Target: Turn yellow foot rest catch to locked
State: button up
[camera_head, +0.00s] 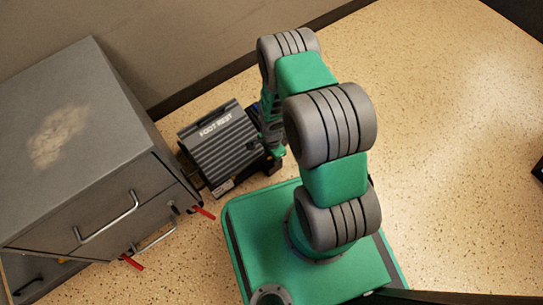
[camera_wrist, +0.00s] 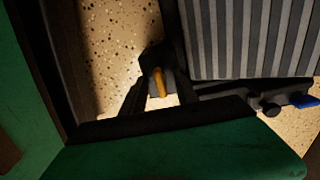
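The foot rest (camera_head: 218,143) is a grey ribbed block lettered "FOOT REST" on the floor; its ribbed top fills the upper right of the wrist view (camera_wrist: 245,38). The yellow catch (camera_wrist: 160,82) is a small upright-looking tab on a dark mount beside the foot rest's corner. It is hidden in the head view. My gripper (camera_wrist: 161,98) has its dark fingers apart, one on each side of the catch in the picture. No grip on the catch shows, and I cannot tell whether either finger touches it. The gripper is largely hidden behind my arm in the head view.
A grey cabinet (camera_head: 100,130) with drawer handles and red levers (camera_head: 203,212) stands left of the foot rest. A blue tab (camera_wrist: 303,100) and a dark knob (camera_wrist: 268,106) sit along the foot rest's edge. The wall is behind; speckled floor (camera_head: 440,150) is clear at right.

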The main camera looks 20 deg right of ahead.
notch_tip(320, 180, up, 8)
jog(key=p, duration=0.4)
jog(key=shift+f, duration=0.1)
jog(key=w+r+n+t+p, duration=0.15)
jog(key=r+n+p, duration=0.5)
jog(key=r, duration=1.55)
jog(key=w+r+n+p, duration=0.1)
jog(key=w+r+p, duration=0.2)
jog(key=r+p, duration=1.4)
jog(key=s+r+n+p, duration=0.2)
jog(key=s+r+p, duration=0.1)
jog(key=r, duration=0.9)
jog(key=s+r+n+t+p, duration=0.1)
jog(key=s+r+p, duration=0.3)
jog(key=r, duration=0.8)
jog(key=s+a+r+n+p, duration=0.1)
jog(key=s+r+n+p, duration=0.2)
jog(key=r, duration=0.9)
jog(key=shift+s+r+n+t+p, duration=0.3)
jog(key=shift+r+n+t+p, duration=0.1)
jog(key=shift+n, duration=0.15)
jog(key=shift+c, duration=0.2)
